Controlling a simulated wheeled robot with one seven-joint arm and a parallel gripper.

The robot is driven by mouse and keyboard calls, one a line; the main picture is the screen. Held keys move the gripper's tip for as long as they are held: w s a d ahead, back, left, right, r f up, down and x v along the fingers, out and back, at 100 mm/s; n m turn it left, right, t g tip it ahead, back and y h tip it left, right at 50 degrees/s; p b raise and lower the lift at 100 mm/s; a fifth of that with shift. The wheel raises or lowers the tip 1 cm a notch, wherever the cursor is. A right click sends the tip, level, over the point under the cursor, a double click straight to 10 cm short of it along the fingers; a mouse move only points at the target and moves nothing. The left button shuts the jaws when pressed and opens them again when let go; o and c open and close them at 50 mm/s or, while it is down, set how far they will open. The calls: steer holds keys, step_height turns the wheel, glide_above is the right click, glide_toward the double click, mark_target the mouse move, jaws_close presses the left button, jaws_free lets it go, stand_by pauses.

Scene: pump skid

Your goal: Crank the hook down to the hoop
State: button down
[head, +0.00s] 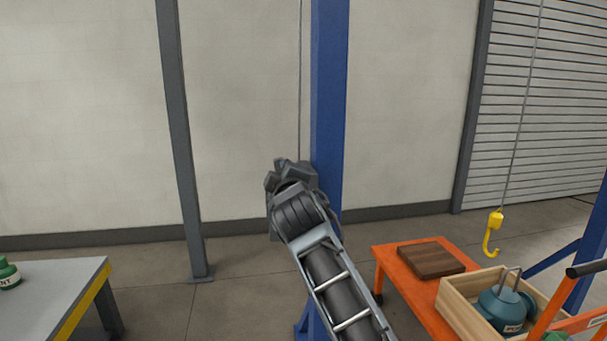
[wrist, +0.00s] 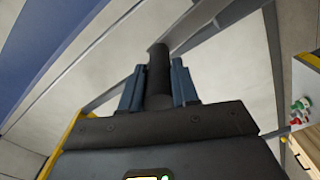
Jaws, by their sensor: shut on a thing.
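A yellow hook (head: 494,232) hangs on a thin cable at the right of the head view. It hangs above a teal pump (head: 503,310) that has a grey metal hoop (head: 511,270) on top; the hook appears higher and to the left of the hoop, apart from it. In the wrist view my gripper (wrist: 157,84) is shut on a dark round crank handle (wrist: 158,62), with a blue finger on each side. In the head view my arm reaches to the blue post and hides the gripper and crank.
The blue post (head: 330,90) stands mid-view. The pump sits in a wooden crate (head: 463,313) on an orange cart (head: 397,277), beside a brown board (head: 430,259). A grey table (head: 60,300) with a green canister (head: 8,274) is at left. Open floor lies between.

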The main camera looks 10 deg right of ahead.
steer(key=a+f+n+b, duration=0.3)
steer(key=a+f+n, duration=1.1)
steer(key=n, duration=0.1)
step_height(320, 180, down, 10)
steer(key=d+n+b, duration=0.1)
steer(key=d+n, duration=0.1)
steer(key=n, duration=0.5)
steer(key=shift+d, duration=0.2)
steer(key=c, duration=0.8)
jaws_free()
steer(key=shift+r, duration=0.15)
steer(key=shift+c, duration=0.2)
steer(key=s+p, duration=0.1)
steer(key=s, duration=0.7)
steer(key=shift+w, duration=0.1)
